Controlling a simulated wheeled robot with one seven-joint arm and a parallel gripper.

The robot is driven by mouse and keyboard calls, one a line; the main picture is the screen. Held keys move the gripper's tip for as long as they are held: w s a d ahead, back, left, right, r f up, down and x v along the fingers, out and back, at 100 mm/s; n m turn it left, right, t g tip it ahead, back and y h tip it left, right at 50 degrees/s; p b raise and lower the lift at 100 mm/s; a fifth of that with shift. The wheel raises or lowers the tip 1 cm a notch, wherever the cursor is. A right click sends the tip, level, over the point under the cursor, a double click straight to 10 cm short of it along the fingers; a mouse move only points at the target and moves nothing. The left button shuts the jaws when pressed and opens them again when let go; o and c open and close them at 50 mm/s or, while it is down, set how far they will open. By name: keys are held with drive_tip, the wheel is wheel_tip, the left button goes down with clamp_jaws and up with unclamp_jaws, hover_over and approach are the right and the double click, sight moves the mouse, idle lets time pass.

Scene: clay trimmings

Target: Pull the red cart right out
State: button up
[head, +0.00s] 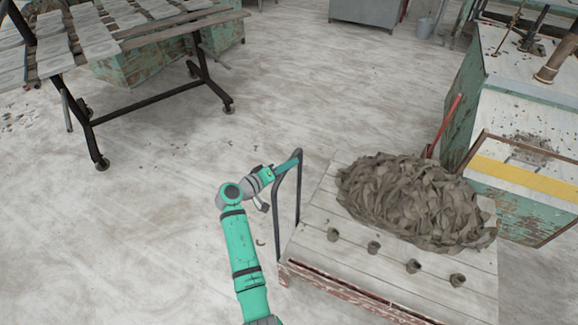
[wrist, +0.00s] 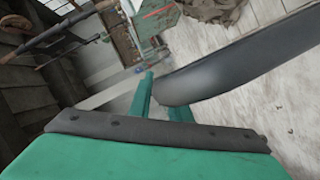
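The red cart (head: 317,264) stands at the lower right in the head view, a pale plank deck with a worn red edge. Its dark tube handle (head: 277,215) rises as a loop at the deck's left end. A heap of grey-brown clay trimmings (head: 415,200) lies on the deck. My gripper (head: 297,157) is at the top of the handle. In the wrist view the dark handle bar (wrist: 240,62) runs right up to my green fingers (wrist: 160,98). The fingers are apart, and the bar covers part of the right one. I cannot tell whether they press on it.
Several small clay lumps (head: 374,247) sit on the deck. A green cabinet (head: 525,110) and a yellow-striped panel (head: 525,172) stand close to the cart's right. A wheeled rack table (head: 150,110) stands at the upper left. The floor (head: 110,240) left of the cart is open.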

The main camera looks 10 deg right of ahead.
drive_tip(key=o, duration=0.4)
drive_tip(key=shift+a, duration=0.1)
drive_tip(key=shift+o, duration=0.2)
drive_tip(key=shift+a, duration=0.1)
drive_tip(key=v, duration=1)
drive_tip(key=shift+s+a, duration=0.2)
drive_tip(key=shift+s, duration=0.05)
